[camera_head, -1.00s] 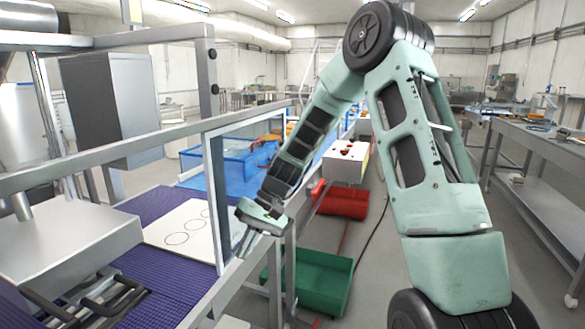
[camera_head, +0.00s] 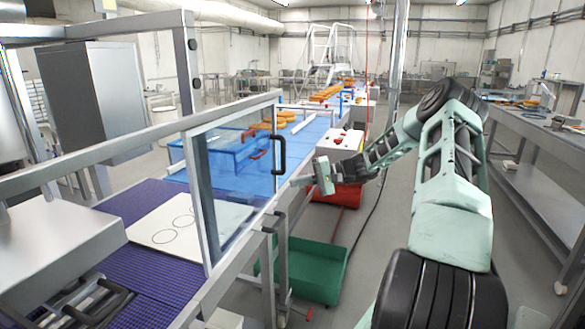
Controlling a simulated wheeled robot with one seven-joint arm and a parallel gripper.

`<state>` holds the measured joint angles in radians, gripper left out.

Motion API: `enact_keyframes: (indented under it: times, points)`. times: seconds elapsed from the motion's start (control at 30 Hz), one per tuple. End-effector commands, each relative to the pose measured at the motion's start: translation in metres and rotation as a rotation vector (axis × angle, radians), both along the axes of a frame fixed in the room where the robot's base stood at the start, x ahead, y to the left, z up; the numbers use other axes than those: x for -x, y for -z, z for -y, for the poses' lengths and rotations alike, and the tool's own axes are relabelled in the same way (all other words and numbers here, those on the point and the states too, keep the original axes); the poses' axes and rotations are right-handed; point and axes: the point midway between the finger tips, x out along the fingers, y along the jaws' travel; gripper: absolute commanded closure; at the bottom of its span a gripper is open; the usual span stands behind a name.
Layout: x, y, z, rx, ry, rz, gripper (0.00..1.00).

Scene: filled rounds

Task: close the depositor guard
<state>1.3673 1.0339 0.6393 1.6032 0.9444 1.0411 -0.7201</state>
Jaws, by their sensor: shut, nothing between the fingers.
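The depositor guard (camera_head: 235,180) is a clear panel in a pale metal frame, standing at the side of the purple belt. A black bar handle (camera_head: 279,153) is on its right edge. The guard stands out from the machine's rails at an angle; I cannot tell its exact opening. My gripper (camera_head: 297,182) is shut and empty, just right of the guard, slightly below and right of the handle. A gap seems to lie between fingertips and handle, though depth is hard to judge.
The purple belt (camera_head: 125,203) carries a white sheet with circles (camera_head: 180,228). A blue belt runs behind.

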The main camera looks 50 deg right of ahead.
Motion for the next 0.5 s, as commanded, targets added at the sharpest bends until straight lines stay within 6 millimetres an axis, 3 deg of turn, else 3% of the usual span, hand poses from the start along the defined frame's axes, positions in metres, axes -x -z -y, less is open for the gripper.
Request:
enact_keyframes:
  times: [0.03, 0.1, 0.2, 0.33, 0.5]
  points:
    - [0.010, -0.005, 0.034, -0.035, 0.074, 0.062, 1.00]
    - [0.023, -0.010, 0.068, -0.063, 0.146, 0.134, 1.00]
    - [0.037, -0.016, 0.100, -0.084, 0.218, 0.203, 1.00]
    - [0.042, -0.020, 0.114, -0.092, 0.252, 0.239, 1.00]
    - [0.025, -0.022, 0.105, -0.095, 0.250, 0.240, 1.00]
